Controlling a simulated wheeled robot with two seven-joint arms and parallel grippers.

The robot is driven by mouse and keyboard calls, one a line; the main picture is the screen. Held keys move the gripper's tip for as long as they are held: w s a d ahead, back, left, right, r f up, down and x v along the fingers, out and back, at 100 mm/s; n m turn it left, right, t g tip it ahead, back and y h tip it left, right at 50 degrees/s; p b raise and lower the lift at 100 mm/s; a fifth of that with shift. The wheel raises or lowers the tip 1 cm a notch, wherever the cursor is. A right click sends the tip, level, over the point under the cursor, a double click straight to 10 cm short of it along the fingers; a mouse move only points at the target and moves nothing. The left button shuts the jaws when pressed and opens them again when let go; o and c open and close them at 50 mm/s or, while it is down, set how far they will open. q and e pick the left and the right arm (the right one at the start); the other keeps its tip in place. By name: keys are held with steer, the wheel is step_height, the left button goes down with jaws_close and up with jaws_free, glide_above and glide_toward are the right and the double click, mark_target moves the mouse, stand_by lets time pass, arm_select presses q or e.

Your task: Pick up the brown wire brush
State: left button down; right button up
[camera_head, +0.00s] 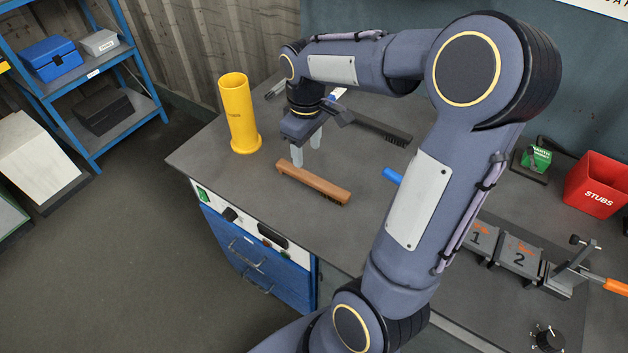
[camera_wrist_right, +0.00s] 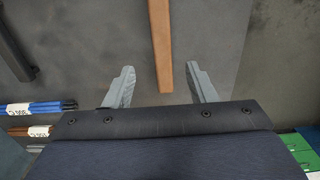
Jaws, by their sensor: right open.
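The brown wire brush (camera_head: 314,183) lies on the grey workbench (camera_head: 245,190) near its front left edge, its bristles facing down. My right gripper (camera_head: 306,158) is above the brush's far left end, with its two fingers pointing down and apart. In the right wrist view the brush's brown back (camera_wrist_right: 160,45) runs from the top edge down to between the open fingers (camera_wrist_right: 160,88), touching neither. My left gripper is in neither view.
A yellow tube (camera_head: 239,115) stands left of the brush. A black brush (camera_head: 378,128) lies behind it, and a blue handle (camera_head: 392,175) shows to the right. Numbered plates (camera_head: 520,257) and a red STUBS bin (camera_head: 597,185) are farther right. My right arm hides the bench middle.

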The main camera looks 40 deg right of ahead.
mark_target(305, 174)
steer(key=shift+d+f, duration=0.1)
steer(key=shift+f, duration=0.35)
steer(key=f, duration=0.7)
steer(key=shift+w+a, duration=0.15)
steer(key=shift+a, duration=0.15)
steer(key=shift+c, duration=0.3)
steer(key=c, duration=1)
